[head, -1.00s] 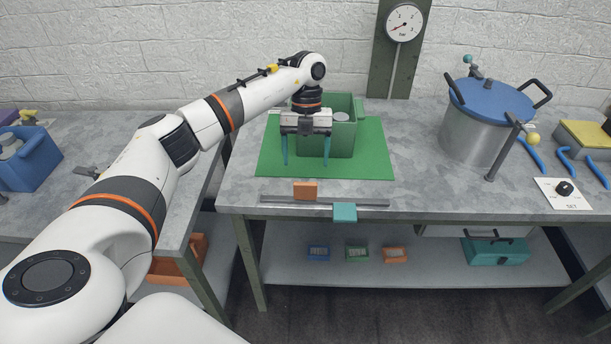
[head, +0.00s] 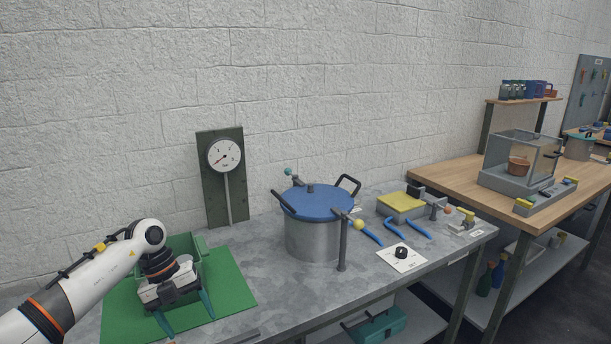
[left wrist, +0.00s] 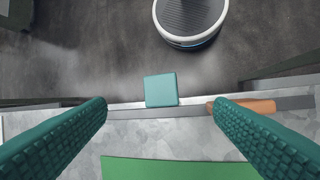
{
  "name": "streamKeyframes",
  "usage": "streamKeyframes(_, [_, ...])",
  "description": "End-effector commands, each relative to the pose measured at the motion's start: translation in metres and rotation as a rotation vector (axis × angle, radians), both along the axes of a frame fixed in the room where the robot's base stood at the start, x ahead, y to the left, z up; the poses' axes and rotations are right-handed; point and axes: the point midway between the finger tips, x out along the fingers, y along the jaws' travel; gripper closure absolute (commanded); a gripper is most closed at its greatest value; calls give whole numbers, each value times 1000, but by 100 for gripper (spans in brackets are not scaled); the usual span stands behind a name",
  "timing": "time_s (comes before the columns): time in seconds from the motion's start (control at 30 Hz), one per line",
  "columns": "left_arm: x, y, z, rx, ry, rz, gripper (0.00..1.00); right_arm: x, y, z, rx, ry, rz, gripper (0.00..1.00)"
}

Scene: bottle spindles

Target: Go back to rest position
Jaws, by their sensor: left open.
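My left gripper (head: 184,318) is in the lower left of the head view, open, with its two teal fingers pointing down over the green mat (head: 232,285). It is in front of a green bin (head: 196,250) that stands on the mat and is partly hidden by it. In the left wrist view the two textured fingers (left wrist: 160,118) are wide apart with nothing between them. My right gripper is not in view.
A steel pot with a blue lid (head: 313,225) stands on the grey bench, right of the mat. A gauge (head: 225,155) on a green board is behind. Blue hooked tools (head: 408,227) and a knob plate (head: 401,256) lie further right. A wooden table (head: 460,168) holds a glass-walled box (head: 520,160).

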Motion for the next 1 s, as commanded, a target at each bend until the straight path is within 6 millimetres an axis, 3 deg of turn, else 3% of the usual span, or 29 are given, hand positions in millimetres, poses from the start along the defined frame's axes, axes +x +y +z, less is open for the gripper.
streamKeyframes(0.03, [-2,-36,-13,-110,-42,-35,24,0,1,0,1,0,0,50])
streamKeyframes(0.1, [-4,-90,-19,-300,-123,-62,24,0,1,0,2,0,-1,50])
streamKeyframes(0.2, [-12,-163,-10,-598,-239,-42,24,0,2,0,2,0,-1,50])
streamKeyframes(0.3, [-20,-213,14,-877,-339,54,24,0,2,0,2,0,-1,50])
streamKeyframes(0.4, [-24,-240,43,-1122,-420,225,24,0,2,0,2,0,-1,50])
streamKeyframes(0.53, [-22,-238,72,-1360,-490,549,24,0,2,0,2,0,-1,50])
streamKeyframes(0.67, [-19,-204,75,-1473,-513,956,24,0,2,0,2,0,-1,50])
streamKeyframes(0.77, [-23,-168,56,-1461,-490,1299,24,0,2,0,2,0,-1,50])
streamKeyframes(0.87, [-40,-131,20,-1359,-428,1639,24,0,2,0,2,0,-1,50])
streamKeyframes(1.0, [-90,-90,-44,-1085,-276,2055,24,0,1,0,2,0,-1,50])
